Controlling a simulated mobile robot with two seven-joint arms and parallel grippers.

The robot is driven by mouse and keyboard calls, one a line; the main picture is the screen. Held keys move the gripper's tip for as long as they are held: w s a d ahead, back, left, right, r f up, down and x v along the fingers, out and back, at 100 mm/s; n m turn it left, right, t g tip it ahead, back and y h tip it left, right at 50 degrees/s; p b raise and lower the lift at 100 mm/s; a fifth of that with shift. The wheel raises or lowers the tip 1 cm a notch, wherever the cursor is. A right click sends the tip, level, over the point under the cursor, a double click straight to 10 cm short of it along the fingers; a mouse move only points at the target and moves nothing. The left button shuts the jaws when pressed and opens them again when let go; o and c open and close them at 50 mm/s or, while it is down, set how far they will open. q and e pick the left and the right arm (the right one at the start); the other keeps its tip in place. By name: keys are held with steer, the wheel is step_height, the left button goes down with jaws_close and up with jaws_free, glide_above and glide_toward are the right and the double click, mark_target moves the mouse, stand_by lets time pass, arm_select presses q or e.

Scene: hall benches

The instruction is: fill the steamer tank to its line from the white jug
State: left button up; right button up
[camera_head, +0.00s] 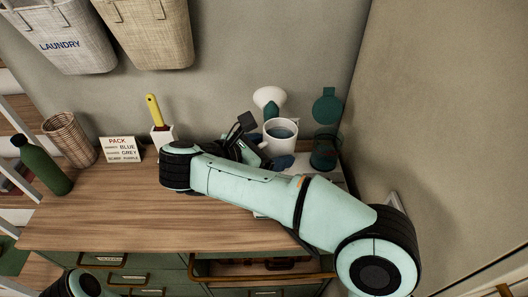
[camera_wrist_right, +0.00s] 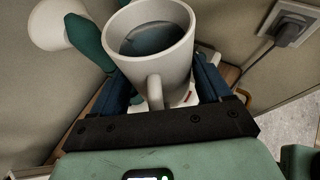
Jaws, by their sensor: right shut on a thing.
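The white jug (camera_head: 281,143) is upright at the back right of the bench, with dark bluish water inside. In the right wrist view the jug (camera_wrist_right: 172,67) stands between the two blue fingers, its handle towards my wrist. My right gripper (camera_wrist_right: 163,88) is shut on it. To its right is a dark teal see-through tank (camera_head: 325,156), with a teal round part (camera_head: 327,107) above it. Its fill line and water level cannot be made out. The steamer's white head (camera_head: 268,98) and teal handle are behind the jug. My left gripper is out of view.
A sign (camera_head: 121,149), a woven basket (camera_head: 70,138), a green bottle (camera_head: 43,166) and a white holder with a yellow-handled tool (camera_head: 154,111) stand on the left. The wooden bench top (camera_head: 120,215) is clear at front left. A wall closes the right side.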

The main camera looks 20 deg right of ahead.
arm_select(q)
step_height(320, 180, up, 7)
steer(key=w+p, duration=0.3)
steer(key=p, duration=0.3)
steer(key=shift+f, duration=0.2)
arm_select(e)
steer(key=w+d+r+g+y, duration=0.1)
steer(key=w+d, duration=0.3)
steer(key=d, duration=0.6)
steer(key=shift+d+r+y, duration=0.4)
steer(key=shift+r+y, duration=0.1)
steer(key=shift+y, duration=0.4)
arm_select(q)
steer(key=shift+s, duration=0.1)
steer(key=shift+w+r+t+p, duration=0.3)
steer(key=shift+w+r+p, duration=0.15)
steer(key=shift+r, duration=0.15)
arm_select(e)
steer(key=shift+a+r+g+y, duration=0.15)
steer(key=shift+r+g+y, duration=0.15)
steer(key=shift+r+y, duration=0.15)
stand_by(1.2)
